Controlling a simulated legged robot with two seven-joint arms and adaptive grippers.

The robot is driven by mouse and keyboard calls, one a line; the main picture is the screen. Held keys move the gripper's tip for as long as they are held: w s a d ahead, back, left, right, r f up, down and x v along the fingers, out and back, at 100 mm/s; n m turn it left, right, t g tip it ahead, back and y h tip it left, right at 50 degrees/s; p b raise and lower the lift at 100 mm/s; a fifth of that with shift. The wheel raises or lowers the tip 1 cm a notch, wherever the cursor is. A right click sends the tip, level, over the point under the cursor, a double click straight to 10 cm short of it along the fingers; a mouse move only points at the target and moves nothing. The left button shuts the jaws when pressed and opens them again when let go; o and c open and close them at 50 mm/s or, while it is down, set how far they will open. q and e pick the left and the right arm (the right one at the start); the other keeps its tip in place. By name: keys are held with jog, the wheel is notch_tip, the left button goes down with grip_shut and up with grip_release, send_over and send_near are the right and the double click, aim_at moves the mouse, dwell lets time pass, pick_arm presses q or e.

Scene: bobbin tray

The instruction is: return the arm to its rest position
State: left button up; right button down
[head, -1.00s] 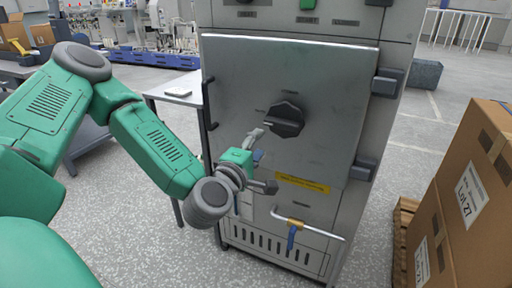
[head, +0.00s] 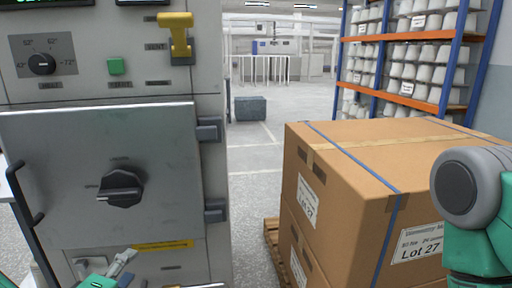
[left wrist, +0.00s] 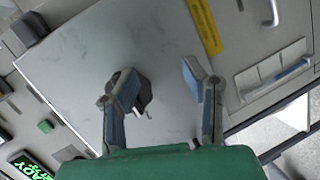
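The black door knob (head: 120,188) is above the gripper in the head view. In the left wrist view the knob (left wrist: 143,92) shows partly behind one finger, and I cannot tell any contact. Most of my left arm is out of view. A link of my right arm shows at the right edge; its gripper is out of view.
Stacked cardboard boxes (head: 350,190) labelled Lot 27 stand on a wooden pallet (head: 272,245) right of the cabinet. Shelves of white bobbins (head: 415,55) stand behind. Floor is clear between cabinet and boxes.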

pick_arm(q)
jog(key=s+d+f+m+g+h, duration=0.3)
jog(key=s+d+f+m+g, duration=0.3)
jog(key=f, duration=0.5)
jog(key=s+a+f+m+g+y, duration=0.1)
jog(key=s+f+m+g, duration=0.1)
jog(key=s, duration=0.4)
jog(key=s+a+f+m+g+y, duration=0.1)
jog(key=s+a+f+m+g, duration=0.1)
jog(key=s, duration=0.5)
jog(key=s+a+f+m+g+y+p, duration=0.1)
jog(key=s+a+f+m+g, duration=0.1)
jog(key=s+f+m+g, duration=0.2)
notch_tip(320, 180, down, 3)
jog(key=shift+s+r+m, duration=0.1)
jog(key=shift+s+m, duration=0.9)
jog(key=shift+s, duration=0.15)
jog(key=shift+w, duration=0.1)
jog(key=shift+c, duration=0.2)
